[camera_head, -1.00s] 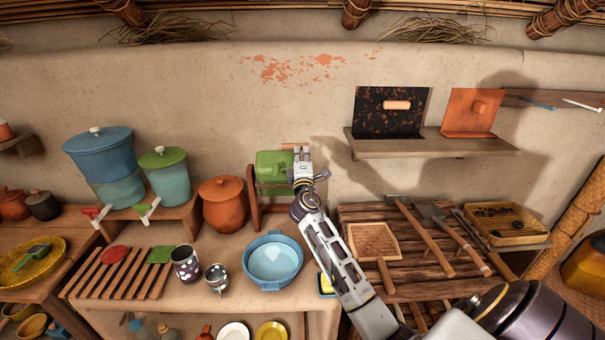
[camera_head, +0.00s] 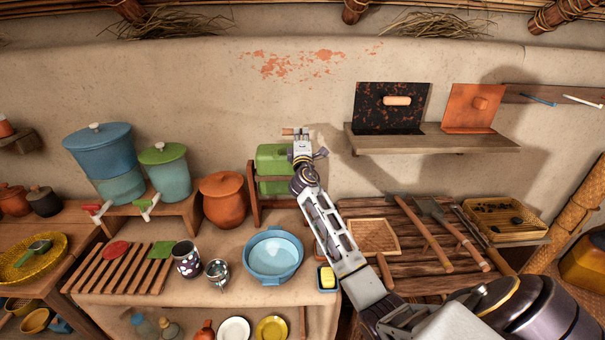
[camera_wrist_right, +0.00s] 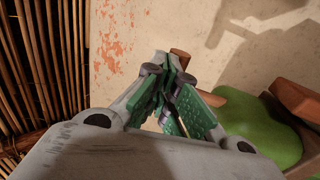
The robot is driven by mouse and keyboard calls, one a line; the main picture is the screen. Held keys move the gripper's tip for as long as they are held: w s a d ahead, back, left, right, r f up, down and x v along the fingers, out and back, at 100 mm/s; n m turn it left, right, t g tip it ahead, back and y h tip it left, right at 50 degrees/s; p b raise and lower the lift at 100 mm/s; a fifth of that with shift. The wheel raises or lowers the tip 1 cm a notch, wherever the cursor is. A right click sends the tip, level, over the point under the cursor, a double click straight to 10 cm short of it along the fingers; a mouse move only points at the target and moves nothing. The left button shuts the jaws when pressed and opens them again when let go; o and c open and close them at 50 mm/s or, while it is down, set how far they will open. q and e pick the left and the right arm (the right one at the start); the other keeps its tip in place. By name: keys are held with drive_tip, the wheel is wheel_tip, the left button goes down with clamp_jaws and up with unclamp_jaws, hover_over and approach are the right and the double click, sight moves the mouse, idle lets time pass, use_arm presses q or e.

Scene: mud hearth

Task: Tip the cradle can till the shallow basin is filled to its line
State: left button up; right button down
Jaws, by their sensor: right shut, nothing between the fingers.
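The green cradle can (camera_head: 272,162) sits in a wooden cradle (camera_head: 254,196) against the back wall; it also shows at the right of the right wrist view (camera_wrist_right: 262,125). A wooden bar (camera_head: 288,131) shows above the can. My right gripper (camera_head: 302,132) is shut and empty at this bar, just right of the can. In the right wrist view the closed fingertips (camera_wrist_right: 172,72) overlap the bar; whether they touch it is unclear. The blue shallow basin (camera_head: 273,280) stands on the ledge in front of the can. I cannot make out its line or a water level. My left gripper is not visible.
A lidded clay pot (camera_head: 223,202) stands left of the cradle. A spotted mug (camera_head: 186,261) and a metal cup (camera_head: 217,271) are left of the basin. A yellow sponge (camera_head: 327,278) lies right of it. Tools lie on the slatted rack at right.

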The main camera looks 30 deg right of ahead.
drive_tip(key=shift+w+d+r, duration=0.15)
drive_tip(key=shift+w+d, duration=0.2)
drive_tip(key=shift+w, duration=0.2)
idle(0.4)
